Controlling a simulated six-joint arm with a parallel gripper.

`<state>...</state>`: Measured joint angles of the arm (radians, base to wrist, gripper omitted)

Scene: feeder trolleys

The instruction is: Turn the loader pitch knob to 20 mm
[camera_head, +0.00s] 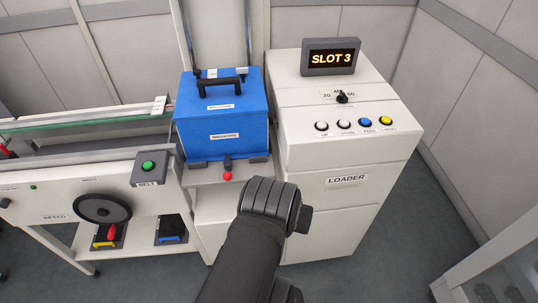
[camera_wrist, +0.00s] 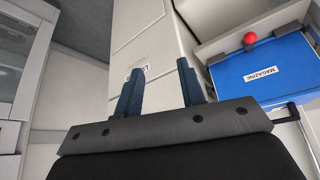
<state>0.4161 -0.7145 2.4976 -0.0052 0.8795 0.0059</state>
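The loader (camera_head: 345,155) is a white cabinet at the right of the head view. Its pitch knob (camera_head: 342,98) is small and black, on the sloped top panel, with 20 at its left, 40 above and 60 at its right. The knob sits close to the 40 mark; its exact pointing is too small to tell. My gripper (camera_wrist: 158,75) has two dark blue fingers spread apart with nothing held between them. In the head view my wrist is in front of the loader's lower left, below and away from the knob, and hides the fingers. The knob is not in the wrist view.
Several push buttons (camera_head: 354,123) line the panel just below the knob. A display (camera_head: 330,58) reading SLOT 3 stands behind it. A blue magazine (camera_head: 222,112) with a black handle and a red ball knob (camera_head: 227,176) stand left of the loader. Open floor lies at right.

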